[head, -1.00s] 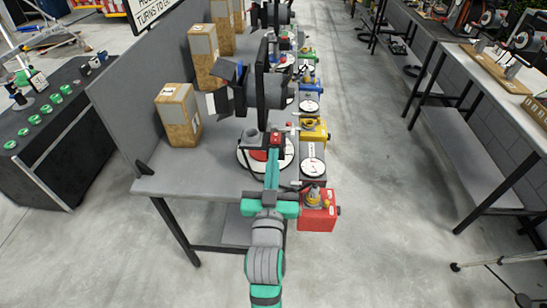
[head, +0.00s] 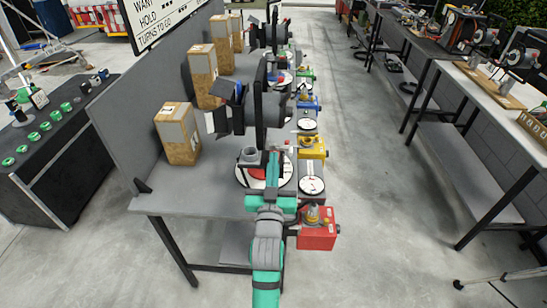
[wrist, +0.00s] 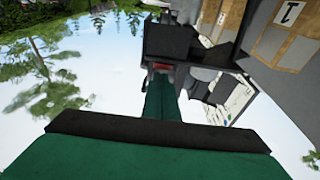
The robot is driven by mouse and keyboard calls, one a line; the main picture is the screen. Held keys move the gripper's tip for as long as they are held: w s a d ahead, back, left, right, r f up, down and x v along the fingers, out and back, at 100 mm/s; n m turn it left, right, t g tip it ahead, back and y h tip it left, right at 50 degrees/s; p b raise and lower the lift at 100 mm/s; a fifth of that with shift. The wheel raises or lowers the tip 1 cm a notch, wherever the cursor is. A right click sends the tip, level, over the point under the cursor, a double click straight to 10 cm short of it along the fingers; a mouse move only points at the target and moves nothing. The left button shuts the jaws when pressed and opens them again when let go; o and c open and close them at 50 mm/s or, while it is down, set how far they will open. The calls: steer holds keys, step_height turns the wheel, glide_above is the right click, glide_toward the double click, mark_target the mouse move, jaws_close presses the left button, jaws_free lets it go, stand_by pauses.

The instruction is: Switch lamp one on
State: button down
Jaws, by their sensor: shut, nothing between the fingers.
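The nearest lamp (head: 261,108), black with flap doors facing a wooden block, stands on a round white base (head: 282,178) at the near end of the grey table. In the wrist view the rear of a dark lamp housing (wrist: 172,42) with a small red part (wrist: 163,67) shows just past my fingers. My gripper (head: 272,160) is shut and empty, its green fingers pointing at the lamp's rear; the fingers also show in the wrist view (wrist: 161,98). I cannot tell whether they touch the lamp. The lamp's switch is mostly hidden in the head view.
A wooden block (head: 178,136) stands left of the lamp; a block in the wrist view bears a "1" (wrist: 289,13). More lamps line the table behind. The right aisle floor is clear.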

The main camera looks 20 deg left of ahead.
steer(key=shift+f, duration=0.2)
steer(key=shift+s+f, duration=0.1)
steer(key=shift+f, duration=0.4)
steer(key=r+v, duration=0.1)
steer(key=v, duration=0.8)
steer(key=shift+s, duration=0.3)
stand_by(0.3)
steer(key=shift+d, duration=0.1)
stand_by(0.4)
